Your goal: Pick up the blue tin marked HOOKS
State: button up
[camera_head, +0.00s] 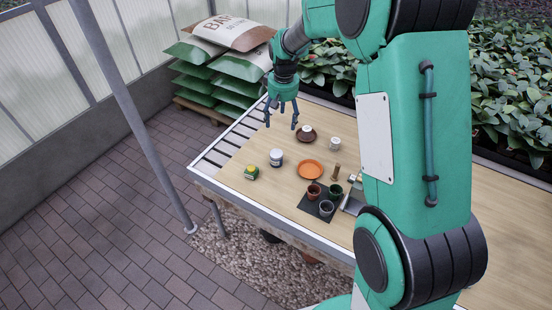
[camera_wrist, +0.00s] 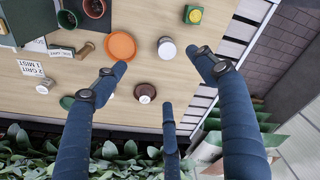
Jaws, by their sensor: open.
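I cannot make out a blue tin or the word HOOKS in either view. A pale-lidded tin (camera_head: 276,158) stands on the bench; its lid also shows in the wrist view (camera_wrist: 166,47), with its side marking unreadable. A second white-topped tin (camera_head: 335,144) stands further right. A small white-topped item (camera_head: 307,129) sits on a brown saucer (camera_head: 299,138), which also shows in the wrist view (camera_wrist: 137,90). My gripper (camera_head: 281,118) hangs above the bench's far left part, its fingers spread and empty. In the wrist view my gripper (camera_wrist: 157,60) is apart from everything.
An orange plate (camera_head: 311,170) lies mid-bench. A green-yellow box (camera_head: 250,172) stands near the left edge. Several small pots (camera_head: 313,192) stand on a dark mat (camera_head: 309,206). Lettered cards (camera_wrist: 35,73) lie near a wooden piece (camera_head: 336,172). Stacked sacks and leafy plants border the bench.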

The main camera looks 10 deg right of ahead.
jog(key=g, duration=0.1)
send_near(277, 154)
jog(key=shift+w+f+n, duration=0.1)
jog(key=shift+w+n, duration=0.1)
jog(key=shift+n, duration=0.1)
jog(key=shift+f+b, duration=0.6)
jog(key=shift+f, duration=3.7)
jog(key=shift+a+f+b, duration=0.1)
jog(key=shift+f+b, duration=0.45)
jog(key=shift+f, duration=2.05)
jog(key=shift+c, duration=0.3)
jog(key=c, duration=1.3)
